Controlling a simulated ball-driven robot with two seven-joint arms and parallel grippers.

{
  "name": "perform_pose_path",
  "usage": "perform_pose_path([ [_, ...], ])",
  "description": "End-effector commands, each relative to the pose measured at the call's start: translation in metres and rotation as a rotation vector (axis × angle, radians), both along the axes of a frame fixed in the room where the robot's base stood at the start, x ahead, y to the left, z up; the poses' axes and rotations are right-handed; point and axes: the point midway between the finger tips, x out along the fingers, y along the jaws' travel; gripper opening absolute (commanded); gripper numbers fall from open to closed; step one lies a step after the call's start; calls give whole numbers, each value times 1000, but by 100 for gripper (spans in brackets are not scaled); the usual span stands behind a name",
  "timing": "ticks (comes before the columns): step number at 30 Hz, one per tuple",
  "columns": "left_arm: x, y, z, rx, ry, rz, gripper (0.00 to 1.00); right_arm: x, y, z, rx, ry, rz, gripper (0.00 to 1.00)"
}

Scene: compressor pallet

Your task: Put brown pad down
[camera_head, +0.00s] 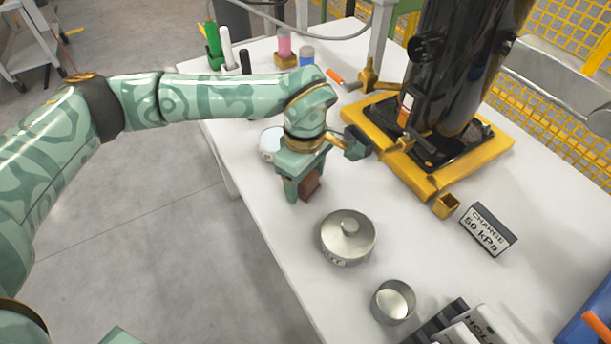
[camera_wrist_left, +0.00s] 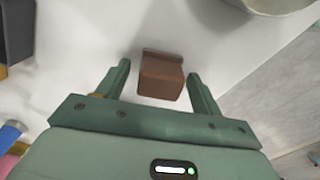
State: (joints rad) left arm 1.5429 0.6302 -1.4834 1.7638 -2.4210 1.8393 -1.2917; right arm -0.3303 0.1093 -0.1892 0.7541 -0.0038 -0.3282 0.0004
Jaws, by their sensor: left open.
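The brown pad (camera_head: 309,185) is a small brown block on the white table, just right of my left gripper's fingers in the head view. In the left wrist view the brown pad (camera_wrist_left: 161,77) shows between my two fingers, with a gap on each side. My left gripper (camera_head: 299,192) points down at the table and is open. Its spread fingers (camera_wrist_left: 160,78) show in the left wrist view. Whether the pad's underside fully touches the table is hard to tell. My right gripper is not in view.
A black cylinder on a yellow base (camera_head: 470,172) stands right, beside a "CHARGE 50 kPa" sign (camera_head: 487,230). A round white-topped item (camera_head: 270,143) sits behind the gripper.

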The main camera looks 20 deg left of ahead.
Motion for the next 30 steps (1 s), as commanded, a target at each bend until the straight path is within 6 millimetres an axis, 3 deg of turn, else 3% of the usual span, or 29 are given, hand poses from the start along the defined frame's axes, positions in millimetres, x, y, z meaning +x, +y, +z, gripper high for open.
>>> perform_pose_path([
  [5,0,0,25,0,-7,-1,66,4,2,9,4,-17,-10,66],
  [12,0,0,85,0,-10,0,66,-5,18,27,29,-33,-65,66],
  [16,0,0,108,0,-7,-1,66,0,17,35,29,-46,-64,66],
  [21,0,0,122,0,-2,0,66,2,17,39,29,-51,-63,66],
  [30,0,0,122,0,0,0,66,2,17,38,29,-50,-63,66],
])
